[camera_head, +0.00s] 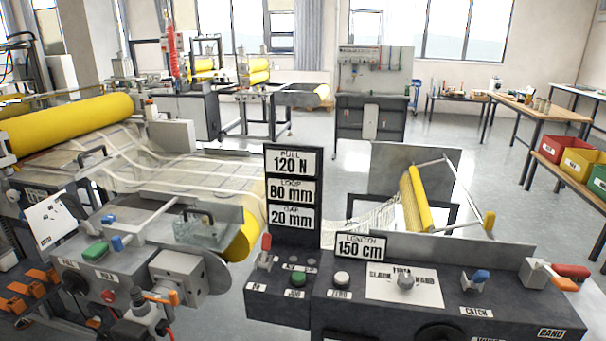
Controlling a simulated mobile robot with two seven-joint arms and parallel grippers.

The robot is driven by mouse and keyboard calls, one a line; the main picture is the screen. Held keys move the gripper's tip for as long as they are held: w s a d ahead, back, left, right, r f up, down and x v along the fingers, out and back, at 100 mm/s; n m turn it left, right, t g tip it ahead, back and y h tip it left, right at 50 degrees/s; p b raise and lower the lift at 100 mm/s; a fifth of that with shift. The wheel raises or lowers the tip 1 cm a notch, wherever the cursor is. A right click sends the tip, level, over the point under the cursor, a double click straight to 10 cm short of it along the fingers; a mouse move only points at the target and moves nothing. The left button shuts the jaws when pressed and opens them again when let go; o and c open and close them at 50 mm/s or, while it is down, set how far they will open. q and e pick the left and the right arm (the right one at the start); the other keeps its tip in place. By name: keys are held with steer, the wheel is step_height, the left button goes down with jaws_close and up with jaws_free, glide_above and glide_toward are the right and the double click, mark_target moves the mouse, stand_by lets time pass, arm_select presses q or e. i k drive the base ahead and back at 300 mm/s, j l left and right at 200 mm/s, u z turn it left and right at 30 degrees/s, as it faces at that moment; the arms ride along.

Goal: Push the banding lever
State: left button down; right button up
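The likely banding lever is a red-handled lever (571,271) at the right end of the dark console (480,310). It lies roughly level, pointing right, beside a grey block (535,274) and an orange piece (565,284). A BAND label (551,333) is on the console below it. A blue-topped lever (481,276) stands to its left above a CATCH label (477,311). Neither of my grippers can be made out in the head view.
A LENGTH 150 cm sign (361,245) and a taller display panel (292,195) stand on the console. A yellow roller (421,200) is behind it. Coloured bins (580,162) sit on a table at right. Grey floor (475,150) is clear beyond the console.

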mark_target(566, 284)
steer(key=l+z, duration=0.1)
steer(key=z, duration=0.85)
steer(key=i+l+z, duration=0.1)
steer(key=z, duration=0.4)
